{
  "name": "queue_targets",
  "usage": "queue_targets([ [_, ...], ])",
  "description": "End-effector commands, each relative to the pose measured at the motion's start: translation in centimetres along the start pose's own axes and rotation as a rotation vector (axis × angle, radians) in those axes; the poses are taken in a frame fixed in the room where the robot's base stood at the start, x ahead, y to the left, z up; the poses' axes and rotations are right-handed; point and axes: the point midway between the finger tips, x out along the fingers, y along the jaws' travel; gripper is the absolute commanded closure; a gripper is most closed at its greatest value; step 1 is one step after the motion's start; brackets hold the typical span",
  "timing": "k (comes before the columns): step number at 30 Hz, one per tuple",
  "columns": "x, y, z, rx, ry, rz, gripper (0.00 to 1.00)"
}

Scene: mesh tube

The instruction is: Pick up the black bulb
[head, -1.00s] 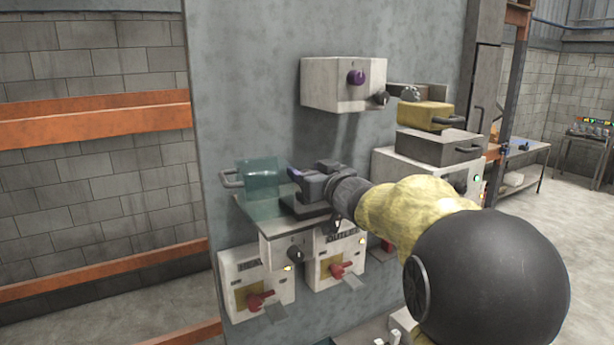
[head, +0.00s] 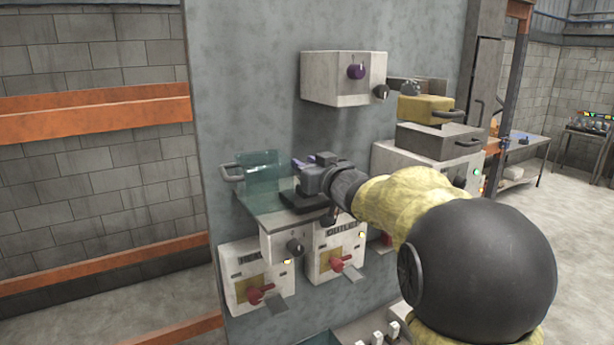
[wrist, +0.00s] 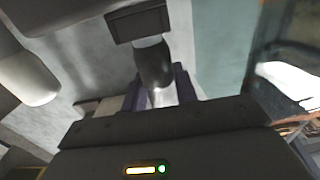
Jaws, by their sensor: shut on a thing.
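My gripper (head: 312,162) is above the shelf on the grey panel, with its purple fingers pointing away from me. In the wrist view, the dark rounded black bulb (wrist: 153,64) lies between the fingers of my gripper (wrist: 162,88), and they are shut on it. A dark square block (wrist: 138,24) adjoins the bulb's far end in that view. In the head view the bulb is hidden by the gripper, and a black base (head: 304,199) shows just under it. I cannot tell whether the bulb is free of its base.
A teal transparent box (head: 258,175) with a handle stands close left of the gripper. White switch boxes with red levers (head: 256,276) sit below. A white box with a purple knob (head: 335,78) is above. Yellow (head: 425,109) and grey boxes are at right.

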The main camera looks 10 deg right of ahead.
Motion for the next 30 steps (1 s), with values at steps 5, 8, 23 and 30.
queue_targets([
  [5, 0.0, 0.0, -0.2, 0.000, 0.001, 0.000, 0.93],
  [8, 0.0, 0.0, -0.9, -0.001, 0.001, 0.000, 0.93],
  [23, 0.0, 0.0, -9.5, -0.001, 0.001, -0.001, 0.93],
  [30, 0.0, 0.0, -10.1, 0.001, 0.000, 0.000, 0.93],
])
